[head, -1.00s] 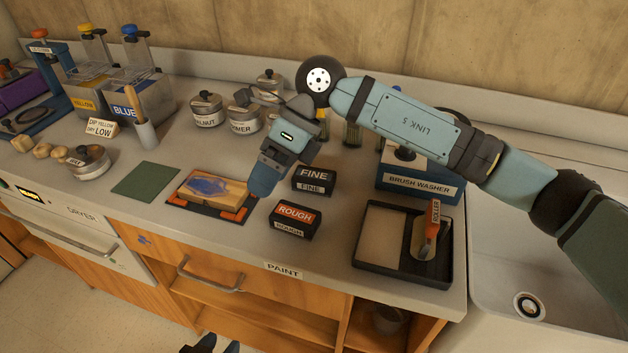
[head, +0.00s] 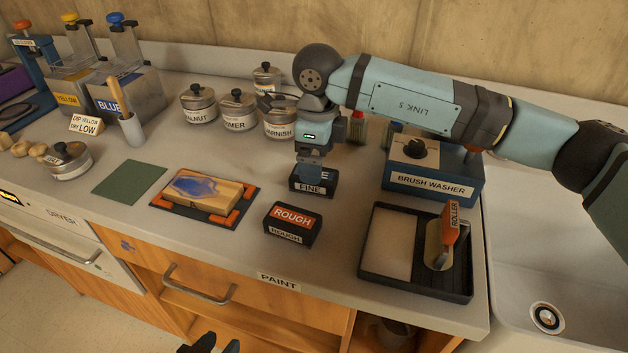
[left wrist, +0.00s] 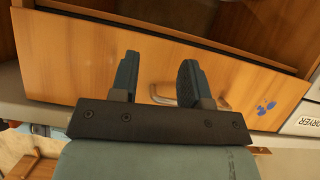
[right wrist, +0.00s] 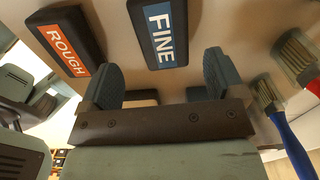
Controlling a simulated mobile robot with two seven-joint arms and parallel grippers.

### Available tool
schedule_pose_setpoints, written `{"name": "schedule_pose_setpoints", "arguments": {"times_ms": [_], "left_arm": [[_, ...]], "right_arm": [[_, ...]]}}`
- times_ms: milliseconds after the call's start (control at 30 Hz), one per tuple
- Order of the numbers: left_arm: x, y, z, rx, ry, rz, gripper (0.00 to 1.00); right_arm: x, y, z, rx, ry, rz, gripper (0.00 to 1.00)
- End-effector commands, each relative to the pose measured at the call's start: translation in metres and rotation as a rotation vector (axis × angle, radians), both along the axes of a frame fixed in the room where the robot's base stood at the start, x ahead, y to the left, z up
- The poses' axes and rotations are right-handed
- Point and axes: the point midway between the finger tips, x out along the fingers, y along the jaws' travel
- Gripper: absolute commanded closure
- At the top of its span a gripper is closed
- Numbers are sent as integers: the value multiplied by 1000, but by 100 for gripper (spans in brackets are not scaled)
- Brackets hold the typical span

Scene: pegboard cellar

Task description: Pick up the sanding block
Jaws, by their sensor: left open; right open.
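Two dark sanding blocks lie on the counter. The FINE block (head: 314,188) has a blue top label, partly hidden in the head view by my right gripper (head: 309,172). The ROUGH block (head: 292,224) has an orange label and lies nearer the front edge. In the right wrist view, the FINE block (right wrist: 160,33) is beyond the spread fingers of my right gripper (right wrist: 162,78), with nothing between them; the ROUGH block (right wrist: 66,42) is at upper left. My left gripper (head: 222,344) is low in front of the cabinet; its fingers (left wrist: 158,80) are open and empty.
A clamped wooden panel with a blue patch (head: 200,190) lies left of the blocks. A black tray (head: 415,290) with a roller (head: 441,240) and the brush washer (head: 430,185) are to the right. Metal tins (head: 238,110) stand behind. Brushes (right wrist: 290,130) show in the right wrist view.

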Motion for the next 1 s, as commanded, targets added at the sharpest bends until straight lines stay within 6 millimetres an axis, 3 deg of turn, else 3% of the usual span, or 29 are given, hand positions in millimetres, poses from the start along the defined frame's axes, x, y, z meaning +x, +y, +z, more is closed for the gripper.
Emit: {"name": "schedule_pose_setpoints", "arguments": {"times_ms": [167, 400, 667, 900, 1000], "left_arm": [[0, 0, -2, -3, -2, -1, 57], [0, -2, -4, -10, -5, -2, 57], [1, -2, -1, -13, -10, -2, 57], [0, -2, -1, -12, -10, -2, 57], [1, -2, -1, -11, -10, -3, 57]], "right_arm": [[2, 3, -14, 1, 3, 0, 12], [7, 6, -48, 1, 2, -1, 12], [7, 6, -52, 1, 1, -1, 12], [7, 6, -52, 1, 1, 0, 67], [7, 6, -52, 2, 0, 0, 67]]}}
